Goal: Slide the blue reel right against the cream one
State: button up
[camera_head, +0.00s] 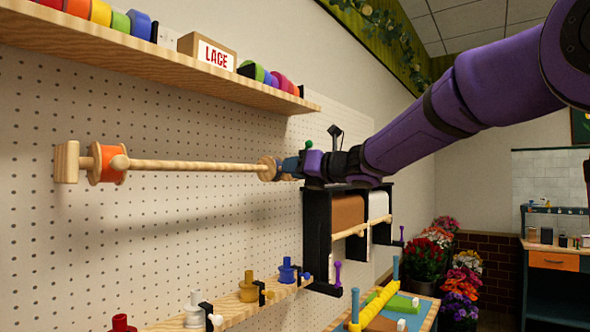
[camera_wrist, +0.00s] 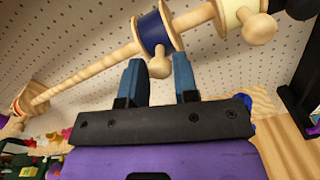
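The blue reel (camera_wrist: 154,32), with pale wooden flanges and a round knob, is threaded on a wooden rod (camera_wrist: 88,74). The cream reel (camera_wrist: 242,14) is on the same rod to its right in the wrist view, with a short stretch of bare rod between their flanges. In the head view my gripper (camera_head: 289,166) is at the rod's far end, where the arm hides the cream reel and most of the blue one.
An orange reel (camera_head: 110,163) is at the rod's near end. A shelf (camera_head: 200,77) runs above the rod, and a peg rail (camera_head: 232,310) with coloured pegs is below. A black rack (camera_head: 317,235) with brown and white rolls stands below my wrist. The rod between orange and blue is bare.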

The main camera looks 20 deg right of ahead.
grip_shut()
jog(key=w+d, duration=0.1)
jog(key=d, duration=0.1)
jog(key=w+d, duration=0.1)
jog(key=d, duration=0.1)
jog(key=shift+w, duration=0.35)
jog(key=shift+o, duration=2.4)
grip_release()
